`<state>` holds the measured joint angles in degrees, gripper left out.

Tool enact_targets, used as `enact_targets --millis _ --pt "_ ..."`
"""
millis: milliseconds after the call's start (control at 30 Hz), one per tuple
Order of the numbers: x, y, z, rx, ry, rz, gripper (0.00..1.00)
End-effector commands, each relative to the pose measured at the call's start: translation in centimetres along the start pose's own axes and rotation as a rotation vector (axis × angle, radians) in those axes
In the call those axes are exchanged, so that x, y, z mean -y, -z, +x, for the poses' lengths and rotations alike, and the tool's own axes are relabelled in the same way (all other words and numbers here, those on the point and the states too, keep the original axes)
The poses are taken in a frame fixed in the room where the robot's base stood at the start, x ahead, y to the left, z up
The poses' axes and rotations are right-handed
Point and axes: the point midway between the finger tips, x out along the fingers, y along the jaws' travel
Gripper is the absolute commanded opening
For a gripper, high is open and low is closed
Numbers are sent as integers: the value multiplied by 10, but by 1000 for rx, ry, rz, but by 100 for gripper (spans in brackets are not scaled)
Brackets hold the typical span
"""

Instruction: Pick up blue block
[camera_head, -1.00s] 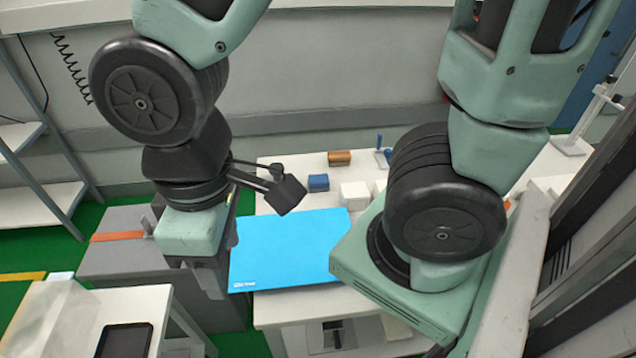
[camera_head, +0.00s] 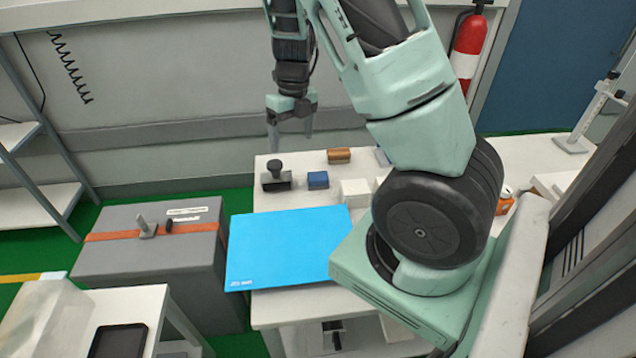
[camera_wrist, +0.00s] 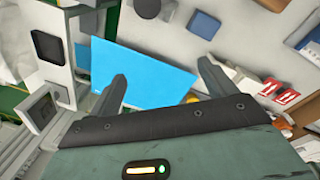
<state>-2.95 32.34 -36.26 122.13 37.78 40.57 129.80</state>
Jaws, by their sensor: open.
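The blue block (camera_head: 318,180) sits on the white table, just behind the blue mat (camera_head: 285,250). It also shows near the top of the wrist view (camera_wrist: 204,25). My gripper (camera_head: 290,136) is above and behind the table's back left part, with its fingers pointing down. It is apart from the block. In the wrist view my gripper (camera_wrist: 165,82) has its two fingers spread wide, with nothing held between them. The block lies beyond the fingertips there.
A dark knobbed object (camera_head: 276,178) stands left of the block. A brown block (camera_head: 339,156) is behind it to the right, and a white block (camera_head: 355,191) is at its right. A grey case (camera_head: 150,250) with an orange strap stands left of the table.

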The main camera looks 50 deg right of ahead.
Motion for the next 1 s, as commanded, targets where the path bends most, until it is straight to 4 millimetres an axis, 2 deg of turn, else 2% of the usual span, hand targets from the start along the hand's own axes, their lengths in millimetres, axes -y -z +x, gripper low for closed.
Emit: enact_targets --millis 33,100,200,267,433,800,1000 --pt "26 -1 3 6 25 153 84" --pt "54 -1 2 21 53 338 84" --pt "80 0 1 40 79 512 84" --pt "88 0 1 47 87 573 84" --pt "95 1 17 49 92 614 84" --pt "101 0 93 47 91 609 84" --pt "103 -2 117 51 91 608 84"
